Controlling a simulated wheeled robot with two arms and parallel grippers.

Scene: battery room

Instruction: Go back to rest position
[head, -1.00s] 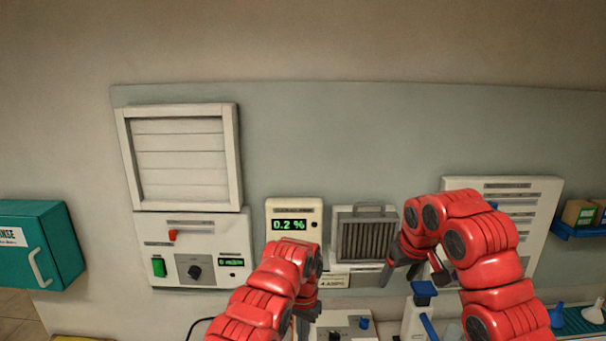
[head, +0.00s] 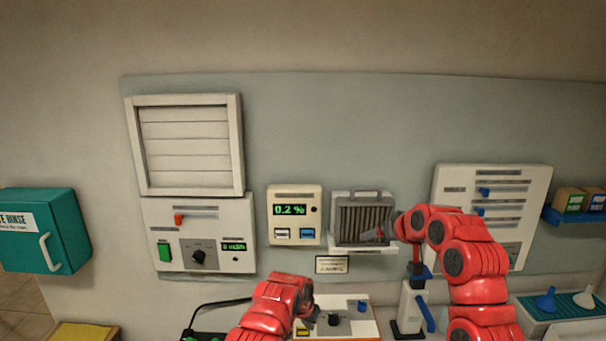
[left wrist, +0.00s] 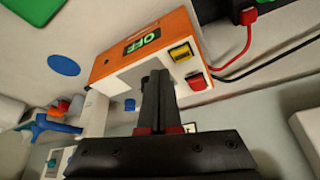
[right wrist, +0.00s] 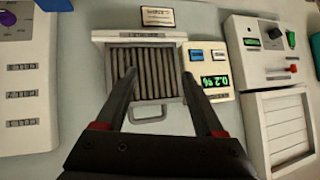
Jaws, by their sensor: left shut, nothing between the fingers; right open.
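My left gripper shows in the left wrist view (left wrist: 158,105), its fingers together with nothing between them. In that view it points toward an orange and white charger box (left wrist: 150,55) reading OFF. In the head view my left arm is low in the middle, in front of that box (head: 350,318), and its fingers are mostly hidden. My right gripper (head: 375,236) is in front of the grey filter unit (head: 362,222) on the wall. In the right wrist view its two fingers (right wrist: 165,85) are apart and empty, with the filter (right wrist: 145,75) beyond them.
A wall meter (head: 294,210) reads 0.2 %. A control panel (head: 190,212) with a vent above is at the left, beside a teal cabinet (head: 45,232). A blue and white stand (head: 412,310) is close to my right arm. A slotted panel (head: 515,200) is at the right.

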